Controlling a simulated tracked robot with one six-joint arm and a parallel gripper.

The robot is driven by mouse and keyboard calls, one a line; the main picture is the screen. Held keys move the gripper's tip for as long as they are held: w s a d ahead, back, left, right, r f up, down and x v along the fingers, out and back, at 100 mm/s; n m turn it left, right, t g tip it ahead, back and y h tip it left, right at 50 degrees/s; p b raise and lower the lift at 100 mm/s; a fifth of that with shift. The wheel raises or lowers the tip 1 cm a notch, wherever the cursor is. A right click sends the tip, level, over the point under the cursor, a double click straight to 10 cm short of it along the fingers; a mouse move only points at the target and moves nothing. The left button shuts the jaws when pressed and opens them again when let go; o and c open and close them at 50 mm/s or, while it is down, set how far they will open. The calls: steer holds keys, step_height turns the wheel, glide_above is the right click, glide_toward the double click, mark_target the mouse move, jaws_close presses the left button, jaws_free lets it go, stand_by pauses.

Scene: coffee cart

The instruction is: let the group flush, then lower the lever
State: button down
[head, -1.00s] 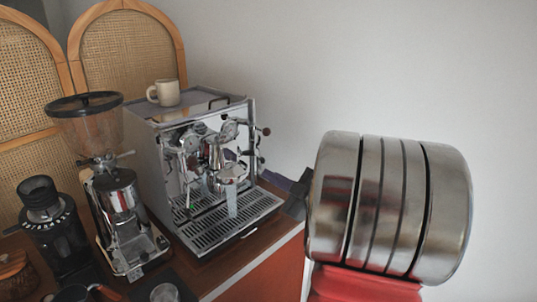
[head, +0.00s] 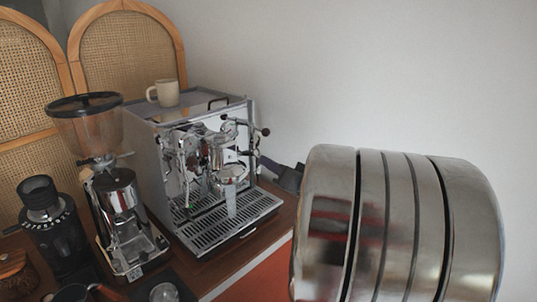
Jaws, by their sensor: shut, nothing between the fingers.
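The chrome espresso machine (head: 150,160) stands on the wooden cart top, its front facing right. Its group (head: 216,152) is at the middle of the front. Dark-knobbed chrome handles show beside the group, one knob (head: 265,131) at the right; I cannot tell which is the lever. My gripper (head: 267,164) is dark, shut and empty, just right of the machine's front and partly hidden by my arm. I cannot see it touching anything.
A cream mug (head: 163,92) stands on the machine. A tall grinder (head: 118,205) and a smaller black grinder (head: 48,225) stand left of it. The wall side at the right is clear apart from my arm.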

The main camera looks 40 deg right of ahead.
mark_target(254, 151)
steer(key=r+m, duration=0.1)
steer(key=m, duration=0.3)
steer(key=r+m+h, duration=0.1)
steer(key=m, duration=0.3)
steer(key=r+m, duration=0.1)
steer(key=m, duration=0.3)
steer(key=shift+a+r, duration=0.1)
steer(key=shift+a, duration=0.15)
steer(key=shift+w, duration=0.15)
steer(key=w, duration=0.4)
steer(key=w+d, duration=0.1)
steer(key=w, duration=0.2)
steer(key=shift+d, duration=0.1)
steer(key=shift+s, duration=0.2)
steer(key=shift+w+r, duration=0.1)
steer(key=shift+w, duration=0.15)
stand_by(0.5)
